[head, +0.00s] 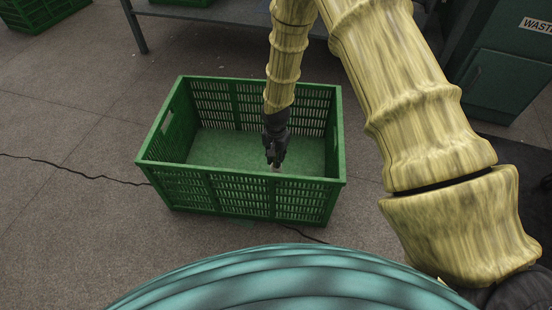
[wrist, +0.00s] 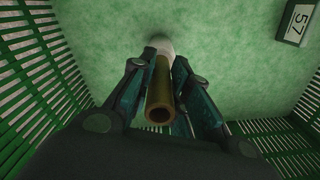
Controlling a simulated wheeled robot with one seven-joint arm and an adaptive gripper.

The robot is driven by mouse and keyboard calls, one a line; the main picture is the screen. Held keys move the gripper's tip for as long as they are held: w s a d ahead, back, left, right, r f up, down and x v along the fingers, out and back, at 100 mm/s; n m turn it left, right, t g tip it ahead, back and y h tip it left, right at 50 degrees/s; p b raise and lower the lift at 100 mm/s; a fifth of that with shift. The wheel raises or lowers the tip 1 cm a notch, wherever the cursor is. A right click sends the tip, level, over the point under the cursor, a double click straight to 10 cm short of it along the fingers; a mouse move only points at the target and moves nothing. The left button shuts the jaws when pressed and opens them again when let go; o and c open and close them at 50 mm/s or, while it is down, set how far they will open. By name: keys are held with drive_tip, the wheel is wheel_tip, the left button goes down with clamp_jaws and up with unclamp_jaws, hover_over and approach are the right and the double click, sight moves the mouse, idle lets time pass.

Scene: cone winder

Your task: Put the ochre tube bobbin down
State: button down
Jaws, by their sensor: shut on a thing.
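The ochre tube bobbin (wrist: 159,98) is between the fingers of my gripper (wrist: 152,85) in the wrist view. Its hollow ochre end faces the camera, and a pale whitish part shows at its far end, towards the crate's floor. My gripper (head: 274,158) is shut on it and points down inside the green crate (head: 255,180) in the head view. Only a small pale bit shows below the fingers there. I cannot tell whether the bobbin touches the crate's floor.
A tag marked 57 (wrist: 297,22) shows in the wrist view. A green waste cabinet (head: 508,85) stands at the right, another green crate (head: 38,12) at upper left.

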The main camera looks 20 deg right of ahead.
drive_tip(key=shift+f, duration=0.1)
drive_tip(key=c, duration=1.3)
unclamp_jaws()
drive_tip(key=shift+c, duration=0.2)
wheel_tip(320, 180, up, 12)
drive_tip(key=p, duration=0.5)
drive_tip(key=shift+p, duration=0.35)
drive_tip(key=shift+r, duration=0.25)
